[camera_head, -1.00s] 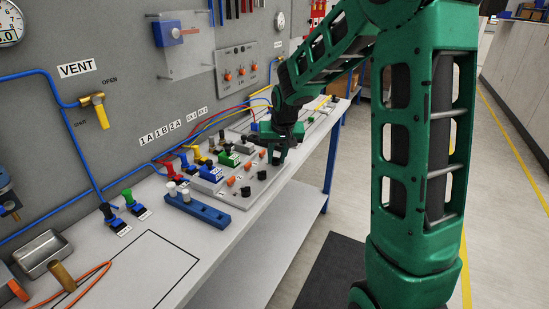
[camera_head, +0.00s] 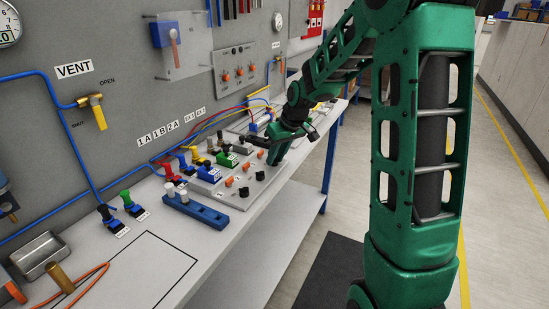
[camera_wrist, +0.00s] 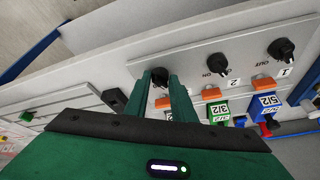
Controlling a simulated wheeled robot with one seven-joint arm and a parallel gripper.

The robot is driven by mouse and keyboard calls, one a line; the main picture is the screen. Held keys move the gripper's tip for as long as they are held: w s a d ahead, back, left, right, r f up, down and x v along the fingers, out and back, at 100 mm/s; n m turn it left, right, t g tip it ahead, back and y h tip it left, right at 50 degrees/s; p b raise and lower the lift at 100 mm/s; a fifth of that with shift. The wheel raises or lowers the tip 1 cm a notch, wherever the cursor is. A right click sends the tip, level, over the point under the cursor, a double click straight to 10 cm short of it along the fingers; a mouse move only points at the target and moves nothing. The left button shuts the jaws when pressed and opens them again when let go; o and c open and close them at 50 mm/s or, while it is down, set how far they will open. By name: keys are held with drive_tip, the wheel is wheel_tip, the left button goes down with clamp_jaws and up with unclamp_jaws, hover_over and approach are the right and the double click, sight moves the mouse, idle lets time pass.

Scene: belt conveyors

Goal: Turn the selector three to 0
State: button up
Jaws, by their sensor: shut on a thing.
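The third selector, a black knob (camera_wrist: 160,74), sits on the light grey panel (camera_wrist: 190,60) and shows between my green fingertips in the wrist view. My gripper (camera_wrist: 162,86) is shut on this knob. Its exact pointer angle is partly hidden by the fingers. Selector two (camera_wrist: 217,66) and selector one (camera_wrist: 281,50) are similar black knobs to the right, apart from my gripper. In the head view my gripper (camera_head: 274,156) is at the panel's far right and hides the third knob there.
Orange buttons (camera_wrist: 211,94) and blue and green valves (camera_wrist: 264,105) stand close beside the knobs. Tubes run behind the valves toward the grey wall. A blue block (camera_head: 195,208) lies on the bench nearer me. The bench's right edge is close to the panel.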

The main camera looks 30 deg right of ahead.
drive_tip(key=shift+w, duration=0.1)
drive_tip(key=o, duration=1)
drive_tip(key=v, duration=1)
drive_tip(key=shift+r, duration=0.35)
